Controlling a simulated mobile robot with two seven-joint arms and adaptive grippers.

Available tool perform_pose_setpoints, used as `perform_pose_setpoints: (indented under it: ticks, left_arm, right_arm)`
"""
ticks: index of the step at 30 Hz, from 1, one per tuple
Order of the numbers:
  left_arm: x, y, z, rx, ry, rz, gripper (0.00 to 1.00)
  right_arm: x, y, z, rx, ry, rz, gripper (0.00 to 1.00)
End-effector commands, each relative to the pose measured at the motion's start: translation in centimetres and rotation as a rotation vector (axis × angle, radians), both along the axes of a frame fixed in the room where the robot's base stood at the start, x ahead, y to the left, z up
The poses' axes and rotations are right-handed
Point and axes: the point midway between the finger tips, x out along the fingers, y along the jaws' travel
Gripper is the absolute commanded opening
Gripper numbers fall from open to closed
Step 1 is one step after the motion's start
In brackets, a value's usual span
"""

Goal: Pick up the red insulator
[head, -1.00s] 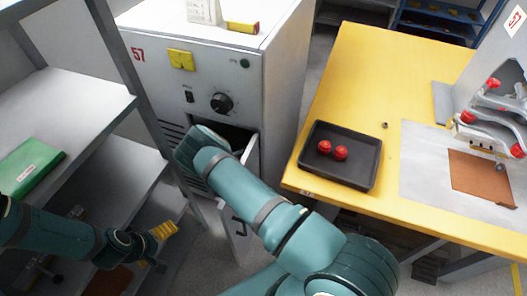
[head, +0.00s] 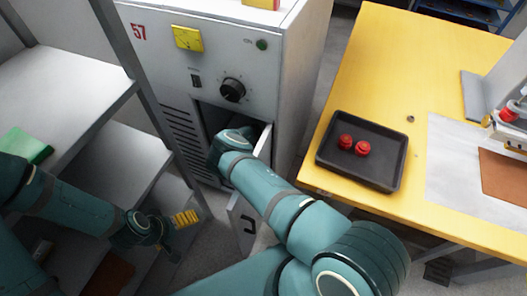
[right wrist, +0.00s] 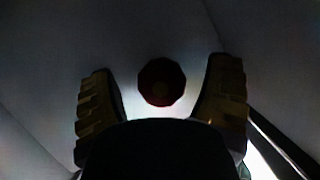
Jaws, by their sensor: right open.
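A dark red round object (right wrist: 162,82), likely the red insulator, lies in the right wrist view in dim light. My right gripper (right wrist: 162,98) is open, with one ridged finger on each side of it and visible gaps to both. In the head view my right arm reaches into the dark opening of the grey cabinet (head: 290,75), and its gripper is hidden there. Two more red knob-like pieces (head: 345,142) (head: 362,149) lie in the black tray (head: 392,178). My left gripper (head: 180,230), with yellow ridged pads, is by the shelf; its opening is unclear.
A hinged door (head: 243,222) stands open below and beside the cabinet opening, close to my right arm. The yellow table (head: 385,50) is to the right, with a machine at its far right. Grey shelves (head: 60,90) with a green item (head: 25,146) stand left.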

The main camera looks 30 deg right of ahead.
Motion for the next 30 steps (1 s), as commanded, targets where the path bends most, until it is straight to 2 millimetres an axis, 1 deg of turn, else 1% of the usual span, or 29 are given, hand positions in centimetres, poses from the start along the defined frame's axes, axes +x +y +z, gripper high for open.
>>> perform_pose_setpoints:
  ticks: [1, 3, 11, 12, 14, 15, 17, 18, 30]
  left_arm:
    - [0.04, 0.01, -0.39, 0.0, -0.001, 0.0, 1.0]
    - [0.07, 0.01, -0.5, 0.0, -0.002, 0.001, 1.0]
    - [0.09, 0.01, -0.41, 0.0, -0.002, 0.001, 1.0]
    - [0.09, 0.01, -0.4, 0.0, -0.002, 0.001, 1.0]
    - [0.08, 0.01, -0.4, 0.0, -0.002, 0.001, 1.0]
    - [0.09, 0.01, -0.41, 0.0, -0.002, 0.001, 1.0]
    - [0.08, 0.01, -0.41, 0.0, -0.002, 0.001, 1.0]
    - [0.08, 0.01, -0.41, 0.0, -0.002, 0.001, 1.0]
    - [0.07, 0.01, -0.33, 0.0, -0.002, 0.001, 1.0]
  right_arm:
    - [-0.16, -0.22, -0.67, -0.001, 0.001, 0.001, 0.79]
    - [-0.25, -0.35, -0.96, 0.0, -0.001, 0.001, 0.79]
    - [-0.26, -0.39, -0.91, 0.0, 0.0, 0.002, 0.79]
    - [-0.26, -0.38, -0.9, 0.0, 0.0, 0.002, 0.65]
    - [-0.26, -0.38, -0.9, 0.0, 0.0, 0.002, 0.44]
    - [-0.26, -0.38, -0.9, 0.0, 0.0, 0.002, 0.3]
    - [-0.26, -0.37, -0.91, 0.0, -0.001, 0.001, 0.09]
    - [-0.26, -0.37, -0.91, 0.0, -0.001, 0.001, 0.04]
    - [-0.27, -0.39, -0.77, 0.0, -0.001, 0.001, 0.04]
